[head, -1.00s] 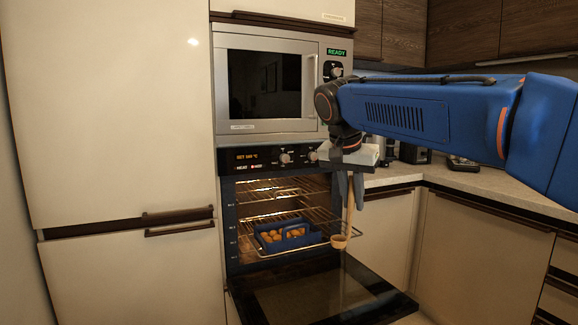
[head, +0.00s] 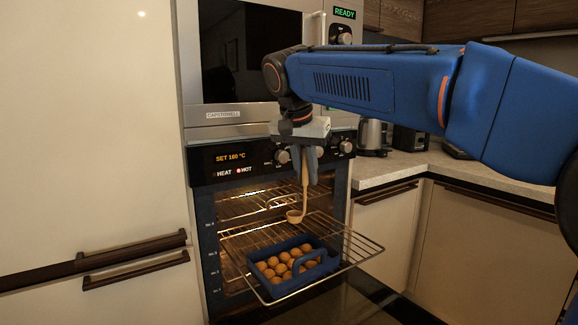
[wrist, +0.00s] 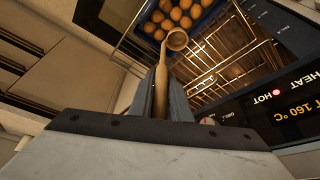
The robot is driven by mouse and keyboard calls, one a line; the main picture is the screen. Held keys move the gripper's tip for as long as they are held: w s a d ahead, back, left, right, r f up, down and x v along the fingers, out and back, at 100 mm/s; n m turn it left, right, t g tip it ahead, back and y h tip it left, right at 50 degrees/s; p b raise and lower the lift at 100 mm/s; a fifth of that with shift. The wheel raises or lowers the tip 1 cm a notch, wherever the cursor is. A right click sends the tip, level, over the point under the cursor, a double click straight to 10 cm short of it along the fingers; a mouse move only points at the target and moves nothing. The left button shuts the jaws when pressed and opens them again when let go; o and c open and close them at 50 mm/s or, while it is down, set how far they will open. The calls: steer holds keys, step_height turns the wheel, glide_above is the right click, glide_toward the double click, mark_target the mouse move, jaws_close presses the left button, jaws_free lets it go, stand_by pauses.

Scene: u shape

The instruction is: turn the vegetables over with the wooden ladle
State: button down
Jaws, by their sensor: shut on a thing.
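My gripper (head: 305,165) is shut on the handle of the wooden ladle (head: 305,190), which hangs down with its round bowl at the bottom. The wrist view also shows the ladle (wrist: 160,80) between the fingers (wrist: 162,100). The vegetables (head: 285,265) are several round brown pieces in a blue tray (head: 258,286) with a raised handle. The tray stands on a wire rack (head: 350,245) that sticks out of the oven. The ladle bowl is above the back of the tray and looks apart from the vegetables, which also show in the wrist view (wrist: 172,15).
The oven (head: 203,225) is lit inside, with its door (head: 365,300) folded down below the rack. Its panel (head: 235,160) reads SET 160 °C and HOT. A microwave (head: 240,60) is above. A counter (head: 400,168) with a kettle (head: 375,135) lies to the right.

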mark_target(302, 214)
step_height(302, 214, down, 13)
steer(key=shift+w+a+f, duration=0.15)
steer(key=shift+w+a, duration=0.15)
steer(key=shift+w, duration=0.05)
stand_by(1.2)
steer(key=shift+w, duration=0.1)
